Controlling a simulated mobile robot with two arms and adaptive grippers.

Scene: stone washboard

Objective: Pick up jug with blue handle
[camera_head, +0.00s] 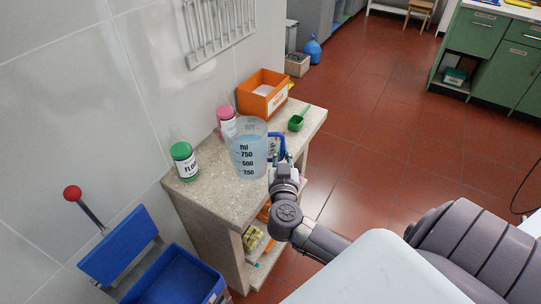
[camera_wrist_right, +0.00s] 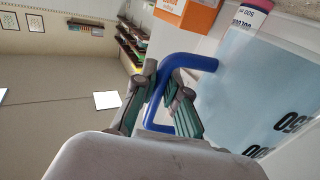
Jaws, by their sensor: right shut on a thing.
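The clear measuring jug (camera_head: 249,158) with black volume marks stands upright on the stone counter (camera_head: 215,200). Its blue handle (camera_head: 279,143) faces right, towards my right arm. My right gripper (camera_head: 283,165) is at the handle. In the right wrist view the jug (camera_wrist_right: 262,85) fills the right side, and the blue handle (camera_wrist_right: 192,62) passes between the green-padded fingers of my right gripper (camera_wrist_right: 165,105), which are shut on it. In the head view I cannot tell whether the jug's base touches the counter. My left gripper is not in view.
A green-lidded jar (camera_head: 185,161) stands left of the jug, and a pink-lidded container (camera_head: 227,119) is behind it. An orange box (camera_head: 263,94) and a green scoop (camera_head: 298,120) lie farther back on the counter. A blue bin (camera_head: 175,278) is at lower left.

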